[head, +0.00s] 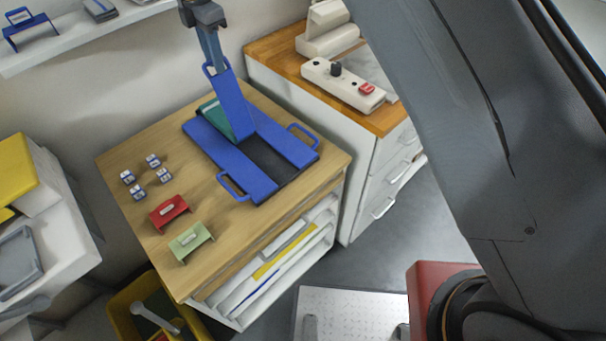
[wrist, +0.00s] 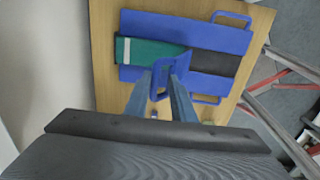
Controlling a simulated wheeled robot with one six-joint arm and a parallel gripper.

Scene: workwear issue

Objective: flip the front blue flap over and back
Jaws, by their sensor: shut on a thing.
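A blue folding board (head: 250,178) lies on the wooden table, with a bare dark strip (head: 267,157) along its middle. One blue flap (head: 234,108) stands raised and slightly tilted from the middle of the board. My gripper (head: 213,66) is shut on the flap's upper end, at its loop handle. A teal piece (head: 213,117) lies on the board beside the raised flap, partly hidden by it. In the wrist view, the gripper (wrist: 160,72) holds the flap (wrist: 174,66) above the board (wrist: 200,35); the teal piece (wrist: 150,53) lies left and the dark strip (wrist: 216,64) right.
A red stand (head: 169,211), a green stand (head: 190,241) and several small blue-and-white items (head: 153,161) occupy the table's left and front. A white cabinet (head: 345,160) with a wooden top adjoins at right. A wall shelf (head: 85,38) is at upper left. Bare table surrounds the board.

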